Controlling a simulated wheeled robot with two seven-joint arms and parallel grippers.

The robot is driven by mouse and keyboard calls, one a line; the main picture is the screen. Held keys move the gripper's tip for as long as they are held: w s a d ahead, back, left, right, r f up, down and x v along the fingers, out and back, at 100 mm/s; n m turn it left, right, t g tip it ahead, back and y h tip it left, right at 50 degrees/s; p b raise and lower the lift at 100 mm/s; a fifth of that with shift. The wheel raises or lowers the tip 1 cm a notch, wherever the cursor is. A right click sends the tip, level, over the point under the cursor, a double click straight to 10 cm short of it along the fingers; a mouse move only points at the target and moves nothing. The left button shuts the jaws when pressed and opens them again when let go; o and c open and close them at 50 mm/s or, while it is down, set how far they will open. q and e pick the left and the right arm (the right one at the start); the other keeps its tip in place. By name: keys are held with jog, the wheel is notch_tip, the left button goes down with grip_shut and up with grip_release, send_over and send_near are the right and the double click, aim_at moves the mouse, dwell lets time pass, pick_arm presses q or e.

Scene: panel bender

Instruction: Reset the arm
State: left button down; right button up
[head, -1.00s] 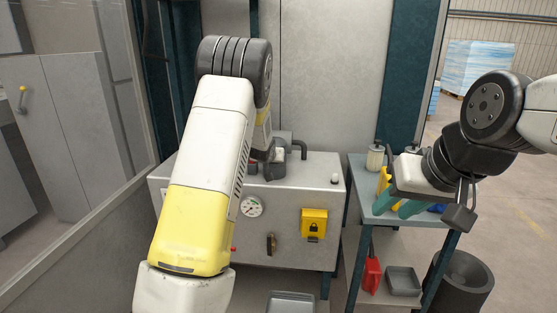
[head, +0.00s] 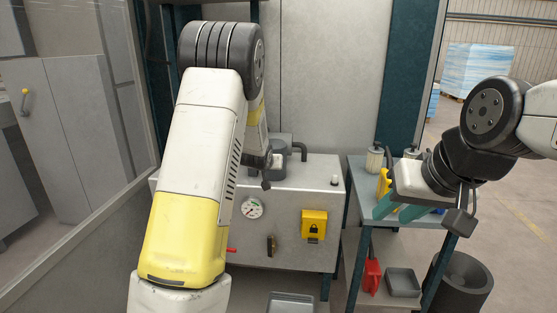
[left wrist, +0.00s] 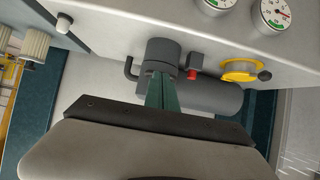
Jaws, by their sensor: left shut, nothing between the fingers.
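My left arm (head: 205,135) rises from the bottom in the head view and bends over at the top. Its forearm and gripper hang behind it, mostly hidden, near the front of a grey machine cabinet (head: 285,230). My right gripper (head: 398,211) is at the right over a small trolley (head: 425,240). Its two green fingers are apart, and I see nothing held between them.
The cabinet carries a gauge (head: 252,208) and a yellow lock box (head: 314,224). Bottles stand on the trolley, with a red container (head: 372,276) and a grey tray (head: 403,282) below. A dark bin (head: 460,283) stands to the right. A glass panel runs along the left.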

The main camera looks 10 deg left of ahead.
pick_arm(q)
jog(key=s+r+g, duration=0.1)
jog(key=s+r, duration=0.3)
jog(key=s, duration=1)
jog(key=s+r+g+h, duration=0.1)
jog(key=s+r, duration=0.4)
jog(key=s, duration=0.9)
jog(key=s+d+r+g+h, duration=0.1)
jog(key=s+r+g, duration=0.2)
jog(key=s, duration=1.2)
jog(key=shift+r+m, duration=0.3)
jog(key=shift+r, duration=0.65)
